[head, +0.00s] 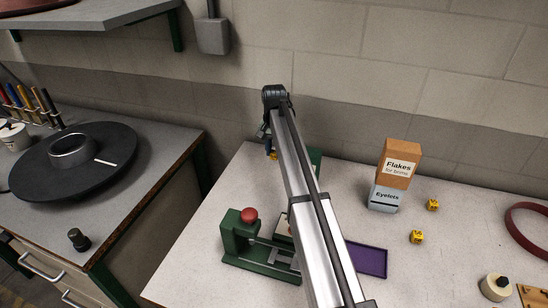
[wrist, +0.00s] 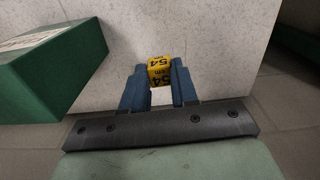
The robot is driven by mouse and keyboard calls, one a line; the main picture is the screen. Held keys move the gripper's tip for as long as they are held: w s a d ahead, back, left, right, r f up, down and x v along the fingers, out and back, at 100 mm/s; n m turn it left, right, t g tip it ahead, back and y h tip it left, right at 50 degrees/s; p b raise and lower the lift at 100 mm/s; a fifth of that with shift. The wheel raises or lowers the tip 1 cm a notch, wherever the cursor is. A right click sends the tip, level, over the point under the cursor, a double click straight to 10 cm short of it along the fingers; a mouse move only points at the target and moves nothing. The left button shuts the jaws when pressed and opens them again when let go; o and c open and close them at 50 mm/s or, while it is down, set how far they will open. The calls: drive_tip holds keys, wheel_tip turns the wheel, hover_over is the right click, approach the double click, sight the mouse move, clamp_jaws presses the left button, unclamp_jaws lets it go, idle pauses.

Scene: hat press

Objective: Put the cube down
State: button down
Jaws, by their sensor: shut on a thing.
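A yellow cube (wrist: 159,71) marked "54 cm" sits between the two blue fingers of my gripper (wrist: 158,82) in the wrist view. The fingers are shut on its sides. In the head view my gripper (head: 271,152) hangs at the far left part of the white worktable (head: 215,215), and only a bit of yellow and blue shows beside my arm. The pale tabletop lies beyond the cube in the wrist view; I cannot tell how high the cube is above it. Two other yellow cubes, one farther back (head: 432,205) and one nearer (head: 416,237), lie on the table at right.
A green press (head: 240,235) with a red knob stands left of my arm. A green block (wrist: 50,70) is close left of my gripper. A purple tray (head: 368,259), a Flakes box (head: 399,164) on an Eyelets box (head: 385,198) and a dark red ring (head: 515,230) are at right.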

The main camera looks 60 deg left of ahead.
drive_tip(key=r, duration=0.4)
drive_tip(key=w+r, duration=0.1)
drive_tip(key=shift+d+r, duration=0.1)
drive_tip(key=shift+r, duration=0.3)
drive_tip(key=shift+w+d, duration=7.7)
drive_tip(key=shift+w, duration=2.4)
drive_tip(key=shift+f, duration=4.7)
drive_tip(key=shift+f, duration=0.15)
drive_tip(key=c, duration=0.9)
unclamp_jaws()
drive_tip(key=shift+o, duration=0.2)
